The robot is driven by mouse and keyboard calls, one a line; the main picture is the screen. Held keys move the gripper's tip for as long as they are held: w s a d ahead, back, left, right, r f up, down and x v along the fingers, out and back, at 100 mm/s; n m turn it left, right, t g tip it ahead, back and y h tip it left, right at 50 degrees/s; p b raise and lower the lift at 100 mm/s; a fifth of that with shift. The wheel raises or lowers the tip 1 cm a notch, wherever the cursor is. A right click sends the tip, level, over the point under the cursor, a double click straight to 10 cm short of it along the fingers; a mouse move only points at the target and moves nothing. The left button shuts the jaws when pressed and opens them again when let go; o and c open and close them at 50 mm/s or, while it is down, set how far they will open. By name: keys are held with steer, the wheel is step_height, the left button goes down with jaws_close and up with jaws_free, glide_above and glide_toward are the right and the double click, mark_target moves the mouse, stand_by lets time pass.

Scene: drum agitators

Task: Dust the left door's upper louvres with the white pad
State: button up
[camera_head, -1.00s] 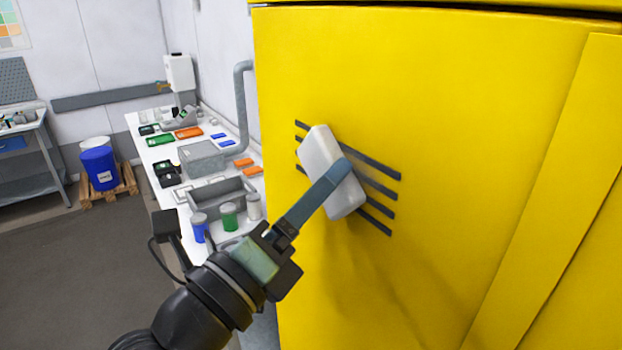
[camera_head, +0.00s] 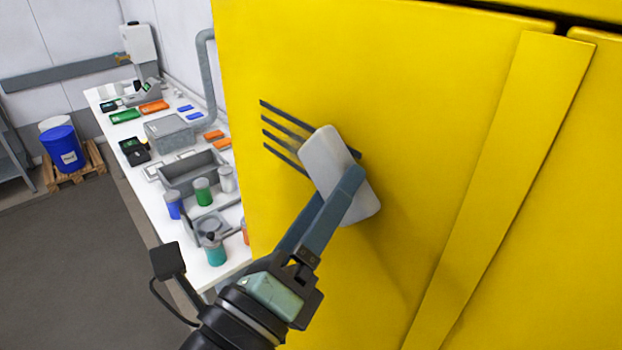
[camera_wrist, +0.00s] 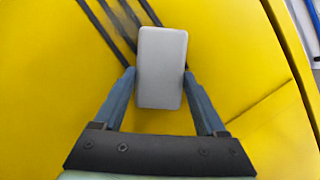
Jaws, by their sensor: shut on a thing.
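The white pad (camera_head: 328,160) is a rounded block held in my gripper (camera_head: 350,190) in front of the left yellow door (camera_head: 380,60). The dark slanted louvres (camera_head: 285,135) are on that door. The pad covers their right-hand part, and their left ends show. In the wrist view, the pad (camera_wrist: 162,65) sits between the two blue-grey fingers of my gripper (camera_wrist: 162,85), and the louvres (camera_wrist: 110,25) run behind it from the upper left. The pad looks close to or against the door; I cannot tell whether it touches.
A white bench (camera_head: 150,205) left of the cabinet bears jars, a grey tray (camera_head: 190,185), a grey lidded box (camera_head: 178,135) and coloured cases. A grey pipe (camera_head: 205,75) rises behind it. A blue drum (camera_head: 63,150) stands on a pallet. A raised yellow strip (camera_head: 490,190) lies right of the louvres.

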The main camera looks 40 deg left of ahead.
mark_target(285, 138)
steer(key=shift+d, duration=0.4)
steer(key=shift+a+p, duration=0.2)
steer(key=shift+p, duration=0.2)
steer(key=shift+w+a+p, duration=0.15)
steer(key=shift+a+p, duration=0.2)
steer(key=shift+a, duration=1.55)
steer(key=shift+w+a+p, duration=0.2)
steer(key=shift+a+p, duration=0.1)
steer(key=shift+a, duration=1.55)
steer(key=shift+w+a+p, duration=0.15)
steer(key=shift+a+p, duration=0.2)
steer(key=shift+a, duration=1.55)
steer(key=shift+s, duration=0.1)
steer(key=shift+s+a+p, duration=0.2)
steer(key=shift+s+p, duration=0.15)
steer(key=shift+s, duration=2.6)
steer(key=shift+s, duration=0.1)
steer(key=s, duration=0.2)
steer(key=shift+s+a, duration=0.15)
steer(key=shift+s, duration=0.25)
